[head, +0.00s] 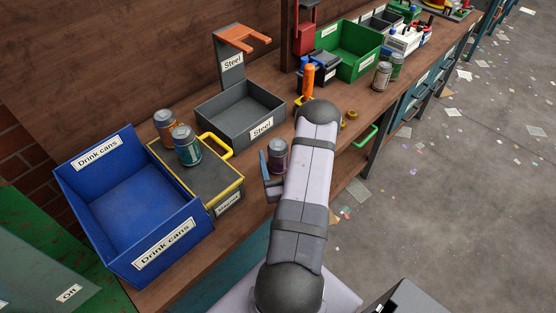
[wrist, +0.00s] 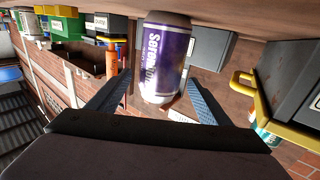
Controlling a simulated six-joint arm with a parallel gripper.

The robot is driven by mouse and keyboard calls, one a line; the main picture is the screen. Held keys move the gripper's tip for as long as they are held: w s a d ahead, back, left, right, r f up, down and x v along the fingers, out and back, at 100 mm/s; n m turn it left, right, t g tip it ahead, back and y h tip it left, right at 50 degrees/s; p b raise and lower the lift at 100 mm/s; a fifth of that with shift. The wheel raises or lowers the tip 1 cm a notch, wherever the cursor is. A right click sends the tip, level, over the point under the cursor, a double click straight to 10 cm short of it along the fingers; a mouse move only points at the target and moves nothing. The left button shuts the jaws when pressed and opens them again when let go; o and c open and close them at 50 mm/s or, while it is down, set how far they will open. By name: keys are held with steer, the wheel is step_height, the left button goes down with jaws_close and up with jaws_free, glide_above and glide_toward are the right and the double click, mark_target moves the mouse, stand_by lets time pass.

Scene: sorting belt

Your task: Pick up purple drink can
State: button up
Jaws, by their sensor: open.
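The purple drink can (head: 278,152) stands on the wooden bench, just left of my arm in the head view. In the wrist view the purple can (wrist: 167,58) shows large, with white lettering. My gripper (wrist: 157,78) is open, with one blue finger on each side of the can in the picture. I cannot tell whether either finger touches it. In the head view my gripper (head: 269,183) is low at the bench, partly hidden by my arm. One blue finger shows left of the can.
A blue "Drink cans" bin (head: 88,209) is at the left. A grey "Steel" bin (head: 230,122) is behind the can. A teal can (head: 187,148) and an orange-brown can (head: 166,127) stand on a dark yellow-edged box (head: 212,186). An orange-handled tool (head: 308,82) is behind my arm.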

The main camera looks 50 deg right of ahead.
mark_target(275, 140)
steer(key=shift+p+x, duration=1.35)
steer(key=shift+x, duration=1.55)
steer(key=shift+w+d+f, duration=0.1)
steer(key=shift+w+d, duration=0.15)
steer(key=shift+w, duration=0.2)
steer(key=c, duration=1.1)
steer(key=shift+r+b, duration=0.6)
steer(key=shift+r, duration=4.45)
